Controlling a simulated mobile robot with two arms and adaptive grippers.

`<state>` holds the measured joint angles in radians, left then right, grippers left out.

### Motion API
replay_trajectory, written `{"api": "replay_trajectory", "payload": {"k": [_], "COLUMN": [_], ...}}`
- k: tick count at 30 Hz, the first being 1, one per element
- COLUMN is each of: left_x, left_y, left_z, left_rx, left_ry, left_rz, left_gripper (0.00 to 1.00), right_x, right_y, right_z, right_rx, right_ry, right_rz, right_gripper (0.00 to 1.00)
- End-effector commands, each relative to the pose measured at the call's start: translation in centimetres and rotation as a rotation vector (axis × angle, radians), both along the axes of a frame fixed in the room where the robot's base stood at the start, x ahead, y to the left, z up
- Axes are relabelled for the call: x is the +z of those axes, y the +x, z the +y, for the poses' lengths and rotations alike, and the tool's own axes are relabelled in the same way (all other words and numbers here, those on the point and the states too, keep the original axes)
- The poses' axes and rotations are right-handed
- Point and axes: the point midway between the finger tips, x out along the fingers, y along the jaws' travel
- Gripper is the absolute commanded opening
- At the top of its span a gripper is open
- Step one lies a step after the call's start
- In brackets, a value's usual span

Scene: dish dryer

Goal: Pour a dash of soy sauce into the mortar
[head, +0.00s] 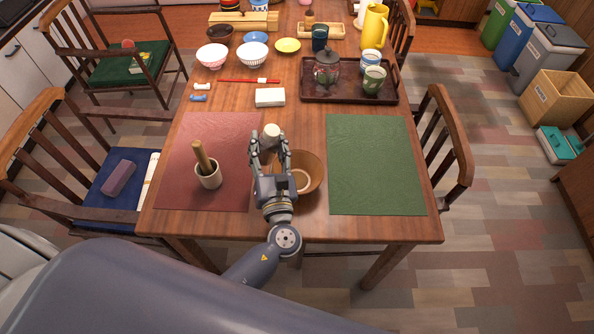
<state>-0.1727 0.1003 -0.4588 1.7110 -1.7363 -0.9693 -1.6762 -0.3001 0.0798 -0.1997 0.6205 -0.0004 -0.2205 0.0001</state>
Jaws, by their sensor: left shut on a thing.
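The mortar (208,181) is a small pale cup on the red placemat, with a wooden pestle (202,157) leaning in it. My left gripper (271,141) is to the right of the mortar, over the gap between the placemats. It is shut on a small cream-coloured thing (271,130) whose rounded top shows at the fingertips. The fingers hide the rest, and I cannot tell whether it is the soy sauce container. A brown bowl (312,172) sits partly behind the gripper. My right gripper is not in view.
Red (235,130) and green (375,165) placemats lie on the wooden table; the green one is bare. A white block (270,97) lies beyond the gripper. Several bowls stand farther back.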

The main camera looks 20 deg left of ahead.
Motion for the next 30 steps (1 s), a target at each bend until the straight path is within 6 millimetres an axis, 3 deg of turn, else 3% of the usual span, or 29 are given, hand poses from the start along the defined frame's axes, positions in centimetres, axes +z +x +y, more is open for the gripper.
{"api": "replay_trajectory", "payload": {"k": [4,22,30], "left_x": [0.7,0.2,1.4], "left_y": [0.0,0.2,0.2], "left_z": [-0.4,-2.2,-2.3], "left_rx": [0.001,0.001,0.000], "left_ry": [0.073,0.373,0.496], "left_rz": [0.004,0.026,0.036], "left_gripper": [0.13,0.13,0.13], "right_x": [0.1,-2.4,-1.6], "right_y": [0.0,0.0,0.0], "right_z": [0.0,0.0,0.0], "right_rx": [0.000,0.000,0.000], "right_ry": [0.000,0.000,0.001], "right_rz": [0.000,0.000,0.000], "right_gripper": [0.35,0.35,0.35]}}
